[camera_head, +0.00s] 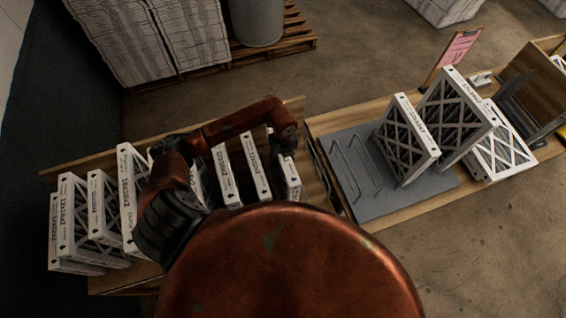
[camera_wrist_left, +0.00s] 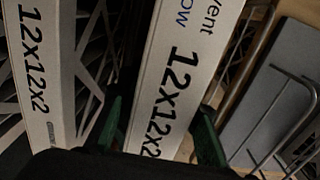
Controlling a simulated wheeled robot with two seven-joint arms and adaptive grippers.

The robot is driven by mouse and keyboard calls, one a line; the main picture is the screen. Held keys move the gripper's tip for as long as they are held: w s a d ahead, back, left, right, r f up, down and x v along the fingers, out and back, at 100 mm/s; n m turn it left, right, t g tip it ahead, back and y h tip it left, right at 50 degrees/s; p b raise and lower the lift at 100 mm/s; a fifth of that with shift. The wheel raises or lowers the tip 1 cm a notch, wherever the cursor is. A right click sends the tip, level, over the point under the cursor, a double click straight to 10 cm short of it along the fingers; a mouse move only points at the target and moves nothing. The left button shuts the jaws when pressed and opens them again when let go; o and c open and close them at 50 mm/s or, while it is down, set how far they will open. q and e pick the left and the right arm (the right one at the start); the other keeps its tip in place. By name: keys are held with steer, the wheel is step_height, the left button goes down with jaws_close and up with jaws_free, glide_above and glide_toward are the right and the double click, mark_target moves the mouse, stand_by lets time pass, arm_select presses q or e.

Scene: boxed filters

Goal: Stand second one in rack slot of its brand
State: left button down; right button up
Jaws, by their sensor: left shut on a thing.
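My left gripper (camera_head: 287,148) is shut on a white-edged boxed filter (camera_head: 291,178) at the right end of the row on the left wooden surface. In the left wrist view the green fingertips (camera_wrist_left: 158,132) sit on either side of this filter (camera_wrist_left: 180,75), whose edge reads "12x12x2". The filter stands nearly upright. The grey rack base (camera_head: 352,198) with wire dividers (camera_head: 352,165) lies to its right; its left slots are empty. One filter (camera_head: 408,138) stands at its right part, tilted in view. My right gripper is not in view.
Other filters (camera_head: 227,175) stand left of the held one, one close beside it in the left wrist view (camera_wrist_left: 42,70). A wooden strip (camera_head: 318,175) lies between row and rack.

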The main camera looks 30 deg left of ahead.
arm_select(q)
step_height(320, 180, down, 3)
steer(key=shift+r, duration=0.2)
steer(key=c, duration=1.7)
jaws_free()
steer(key=shift+c, duration=0.2)
steer(key=o, duration=0.3)
steer(key=shift+s+r, duration=0.1)
steer(key=shift+o, duration=0.2)
step_height(320, 180, up, 11)
steer(key=shift+r+b, duration=0.1)
steer(key=shift+b, duration=1.1)
steer(key=shift+r, duration=0.55)
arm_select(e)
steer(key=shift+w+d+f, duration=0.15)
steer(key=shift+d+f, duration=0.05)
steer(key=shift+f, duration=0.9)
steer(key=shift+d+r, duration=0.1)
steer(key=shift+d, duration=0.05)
